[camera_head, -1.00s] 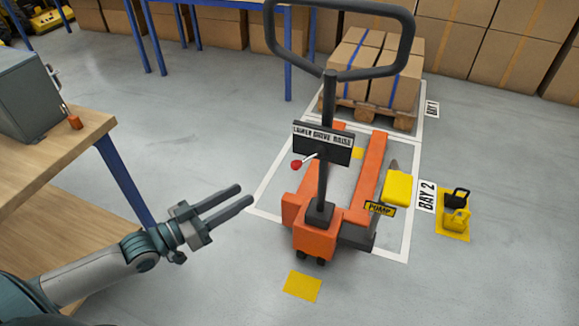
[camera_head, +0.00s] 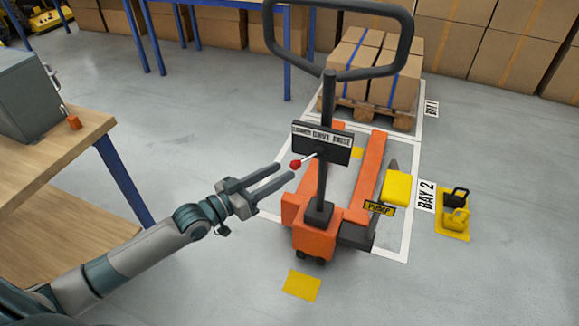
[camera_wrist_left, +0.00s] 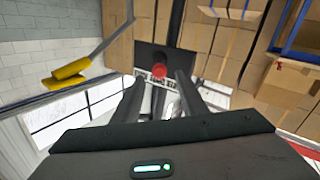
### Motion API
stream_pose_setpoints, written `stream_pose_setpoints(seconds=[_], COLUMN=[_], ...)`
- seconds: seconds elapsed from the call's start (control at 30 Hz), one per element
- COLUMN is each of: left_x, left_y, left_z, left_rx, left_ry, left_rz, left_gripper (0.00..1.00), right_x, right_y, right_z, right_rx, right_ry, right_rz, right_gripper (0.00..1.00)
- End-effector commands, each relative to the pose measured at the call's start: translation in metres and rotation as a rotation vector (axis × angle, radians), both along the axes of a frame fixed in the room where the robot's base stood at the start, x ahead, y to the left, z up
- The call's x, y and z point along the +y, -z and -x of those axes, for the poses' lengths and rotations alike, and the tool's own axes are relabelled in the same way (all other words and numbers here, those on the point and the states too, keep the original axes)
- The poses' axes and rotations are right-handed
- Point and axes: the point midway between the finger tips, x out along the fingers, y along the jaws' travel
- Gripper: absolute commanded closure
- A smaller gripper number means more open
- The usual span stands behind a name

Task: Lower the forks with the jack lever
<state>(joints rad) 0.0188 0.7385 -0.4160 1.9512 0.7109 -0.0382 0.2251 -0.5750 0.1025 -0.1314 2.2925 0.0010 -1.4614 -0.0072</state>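The orange pallet jack (camera_head: 315,240) stands in the marked bay with its black looped handle (camera_head: 338,75) upright. A black plate (camera_head: 322,142) on the handle post reads LOWER, DRIVE, RAISE, partly unreadable. The jack lever's red knob (camera_head: 295,164) sticks out to the left below the plate. In the left wrist view the red knob (camera_wrist_left: 159,71) shows between the fingertips (camera_wrist_left: 158,85). My right gripper is not in view.
A yellow pump pedal (camera_head: 397,189) juts out at the jack's right. A pallet with boxes (camera_head: 378,70) stands behind. A wooden workbench (camera_head: 80,140) with a grey cabinet is at the left. Yellow and black items (camera_head: 455,213) lie right of the bay.

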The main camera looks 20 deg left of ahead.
Motion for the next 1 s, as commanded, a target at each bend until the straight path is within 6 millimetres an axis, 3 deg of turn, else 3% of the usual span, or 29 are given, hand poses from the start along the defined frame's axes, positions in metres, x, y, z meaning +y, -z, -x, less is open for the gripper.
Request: stream_pose_setpoints(seconds=[0.3,0.73,0.9,1.0], left_x=[-0.020,-0.024,-0.024,-0.024], left_y=[0.000,0.000,0.000,0.000], left_z=[-0.032,-0.037,-0.037,-0.037], left_rx=[-0.001,-0.001,-0.001,-0.001], left_ry=[0.001,0.001,0.001,0.001], left_rz=[0.001,-0.001,-0.001,-0.001], left_gripper=[0.61,0.61,0.99,1.00], right_x=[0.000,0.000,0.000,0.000], right_y=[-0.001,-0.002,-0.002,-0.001], right_z=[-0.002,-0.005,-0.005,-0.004], right_rx=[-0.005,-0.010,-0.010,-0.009], right_ry=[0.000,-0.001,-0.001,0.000], right_rz=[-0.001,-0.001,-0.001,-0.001], right_gripper=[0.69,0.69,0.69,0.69])
